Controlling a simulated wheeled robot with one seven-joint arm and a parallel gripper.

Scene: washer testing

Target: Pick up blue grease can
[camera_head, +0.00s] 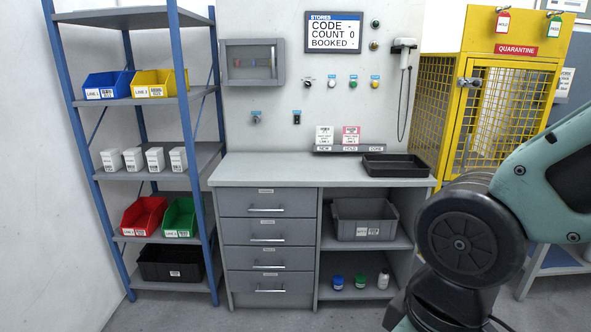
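The blue grease can (338,282) is a small blue-topped can with a pale label. It stands upright on the bottom open shelf of the grey workbench, at the left of a row of three. My arm enters from the right side of the picture, in front of the yellow cage. My gripper is not in the frame, so its state is hidden. Nothing blocks the view of the blue can.
A green can (360,281) and a white can (383,280) stand right of it. A grey bin (363,218) sits on the shelf above. Drawers (268,241) close off the left side. The bench top (260,172) is mostly clear, with a black tray (397,159) at right.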

